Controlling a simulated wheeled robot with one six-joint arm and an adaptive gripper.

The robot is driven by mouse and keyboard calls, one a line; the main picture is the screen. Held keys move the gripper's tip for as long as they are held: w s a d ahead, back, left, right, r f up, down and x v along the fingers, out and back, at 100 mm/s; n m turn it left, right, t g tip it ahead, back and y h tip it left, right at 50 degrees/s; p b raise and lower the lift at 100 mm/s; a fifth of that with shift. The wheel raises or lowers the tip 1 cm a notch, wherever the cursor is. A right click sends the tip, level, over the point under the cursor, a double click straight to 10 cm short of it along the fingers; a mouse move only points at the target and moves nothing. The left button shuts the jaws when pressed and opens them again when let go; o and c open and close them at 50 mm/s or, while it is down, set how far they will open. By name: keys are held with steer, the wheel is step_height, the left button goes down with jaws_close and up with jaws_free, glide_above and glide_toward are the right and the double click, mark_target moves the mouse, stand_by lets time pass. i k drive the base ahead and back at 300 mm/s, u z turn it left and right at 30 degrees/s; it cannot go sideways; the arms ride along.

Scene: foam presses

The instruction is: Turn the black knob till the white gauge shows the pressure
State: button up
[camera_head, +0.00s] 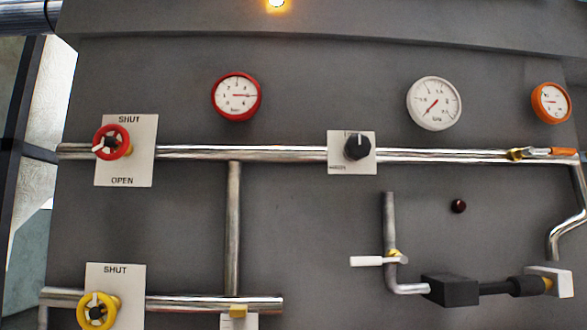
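The black knob (357,147) sits on a white label plate (339,166) on the upper pipe, right of the middle. A pale pointer mark on it points roughly up. The plate's small lettering is too small to read in full. The white gauge (434,103) hangs on the wall above and to the right of the knob. Its red needle lies on a slant between lower left and upper right; I cannot read the exact value. My gripper is not in view.
A red-rimmed gauge (237,96) and an orange-rimmed gauge (551,102) flank the white one. A red handwheel (111,142) and a yellow handwheel (97,311) are at left. An orange lever (562,151) and a white lever (373,261) sit on pipes at right.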

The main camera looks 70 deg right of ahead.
mark_target(357, 147)
steer(key=z, duration=2.85)
steer(key=k, duration=0.45)
steer(key=u, duration=0.1)
steer(key=i, duration=0.45)
steer(key=z, duration=0.05)
steer(key=k, duration=0.25)
steer(key=z, duration=0.65)
steer(key=i, duration=0.25)
steer(key=u, duration=0.75)
